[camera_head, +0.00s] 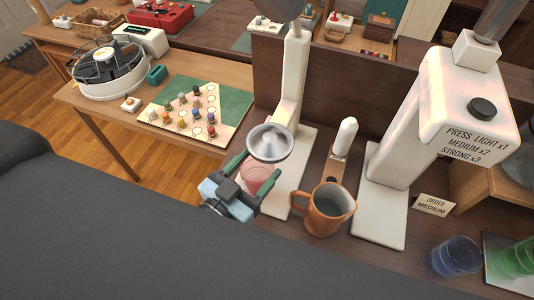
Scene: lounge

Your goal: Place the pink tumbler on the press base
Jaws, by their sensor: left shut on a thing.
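The pink tumbler (258,178) is translucent and sits between the fingers of my left gripper (249,180), which is shut on it. A metal strainer-like bowl (270,143) hides its upper part. The tumbler overlaps the left edge of a white base plate (300,158) under a white column; I cannot tell whether it touches the plate. A second white machine (450,115), lettered "PRESS LIGHT x1 MEDIUM x2 STRONG x3", stands to the right on its own bare white base plate (379,225). My right gripper is not in view.
An orange mug (323,210) stands between the two base plates, in front of a white-handled tool (342,142). An "ORDER MEDIUM" card (433,205), a blue tumbler (455,256) and a green tumbler (515,258) are at the right. A pegged board (232,100) lies at the left.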

